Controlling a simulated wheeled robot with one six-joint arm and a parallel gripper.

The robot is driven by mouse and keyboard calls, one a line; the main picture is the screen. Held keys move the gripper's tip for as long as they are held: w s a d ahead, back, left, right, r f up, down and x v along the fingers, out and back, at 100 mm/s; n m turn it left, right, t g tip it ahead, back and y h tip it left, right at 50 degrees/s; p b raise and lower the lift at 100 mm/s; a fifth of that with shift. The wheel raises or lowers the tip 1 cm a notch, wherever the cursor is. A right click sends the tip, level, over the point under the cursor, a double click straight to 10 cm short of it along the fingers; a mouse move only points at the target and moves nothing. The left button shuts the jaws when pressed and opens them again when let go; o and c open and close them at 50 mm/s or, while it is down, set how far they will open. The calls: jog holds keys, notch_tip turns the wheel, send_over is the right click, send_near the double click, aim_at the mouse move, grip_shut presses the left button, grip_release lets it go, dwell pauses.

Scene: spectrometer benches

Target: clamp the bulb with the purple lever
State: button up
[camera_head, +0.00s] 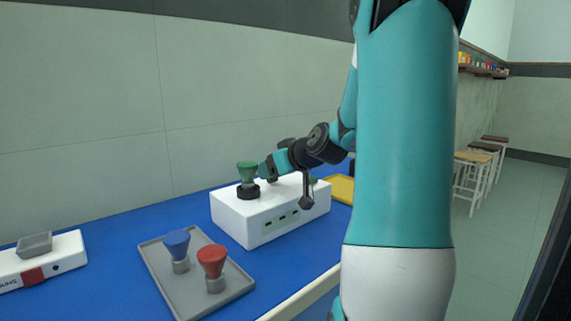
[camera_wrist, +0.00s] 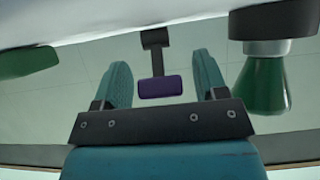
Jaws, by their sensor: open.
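The purple lever (camera_wrist: 160,87) hangs on a dark stem in the wrist view, between the two teal fingers of my gripper (camera_wrist: 162,80). The fingers are open, with a gap on both sides of the lever. The green bulb (camera_head: 247,171) stands upright in a black socket (camera_head: 248,191) on top of a white box (camera_head: 239,220). The bulb also shows at the right of the wrist view (camera_wrist: 265,86), apart from my fingers. In the head view my arm reaches over the box, and I cannot make out the lever there.
A grey tray (camera_head: 160,262) with a blue bulb (camera_head: 177,245) and a red bulb (camera_head: 212,261) lies front left of the box. A white device (camera_head: 65,252) stands at far left. A yellow tray (camera_head: 341,188) lies behind right. Blue table is clear between.

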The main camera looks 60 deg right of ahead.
jog(key=p+v, duration=0.1)
jog(key=v, duration=1.6)
jog(key=shift+s, duration=0.15)
